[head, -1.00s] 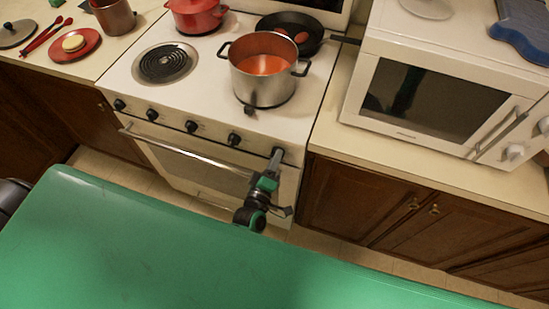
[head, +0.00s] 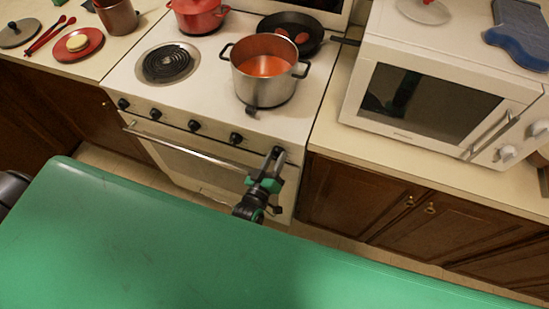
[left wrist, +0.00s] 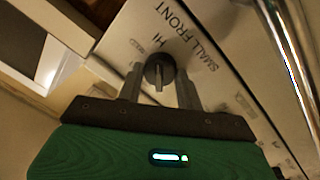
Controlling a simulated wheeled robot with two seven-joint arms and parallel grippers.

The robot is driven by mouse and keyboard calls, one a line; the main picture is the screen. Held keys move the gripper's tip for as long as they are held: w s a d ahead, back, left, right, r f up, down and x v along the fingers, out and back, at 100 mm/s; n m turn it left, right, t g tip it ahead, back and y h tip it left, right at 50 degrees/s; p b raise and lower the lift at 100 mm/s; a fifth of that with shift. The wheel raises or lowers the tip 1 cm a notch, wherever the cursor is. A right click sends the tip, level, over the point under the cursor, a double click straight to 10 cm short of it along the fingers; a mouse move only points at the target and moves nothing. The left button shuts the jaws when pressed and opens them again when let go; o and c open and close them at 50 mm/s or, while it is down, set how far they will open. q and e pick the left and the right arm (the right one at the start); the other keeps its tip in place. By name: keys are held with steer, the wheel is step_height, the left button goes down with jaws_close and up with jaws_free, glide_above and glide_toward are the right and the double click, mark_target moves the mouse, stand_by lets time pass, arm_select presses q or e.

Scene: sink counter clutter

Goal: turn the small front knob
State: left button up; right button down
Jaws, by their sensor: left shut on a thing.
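The small front knob (left wrist: 159,70) is a dark round knob with a raised grip bar, at the right end of the stove's front panel. In the left wrist view, "SMALL FRONT" and "HI" are printed on the panel beside it. My left gripper (left wrist: 160,88) is shut on the knob, with one finger on each side of it. In the head view, my left gripper (head: 276,155) reaches up to the panel's right end and hides the knob. My right gripper is not in view.
Several other knobs (head: 194,126) line the panel to the left. The oven handle (head: 190,148) runs just below. A steel pot of orange soup (head: 250,88) stands above on the stove, with a black pan (head: 290,25) behind. A white microwave (head: 440,85) stands on the right counter.

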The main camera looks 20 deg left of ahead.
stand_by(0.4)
arm_select(q)
steer(key=o, duration=1)
steer(key=s+a+b, duration=0.1)
steer(key=s+b, duration=0.2)
steer(key=s, duration=1)
steer(key=shift+s+f+b, duration=0.3)
steer(key=shift+s+f, duration=0.1)
steer(key=shift+a, duration=0.1)
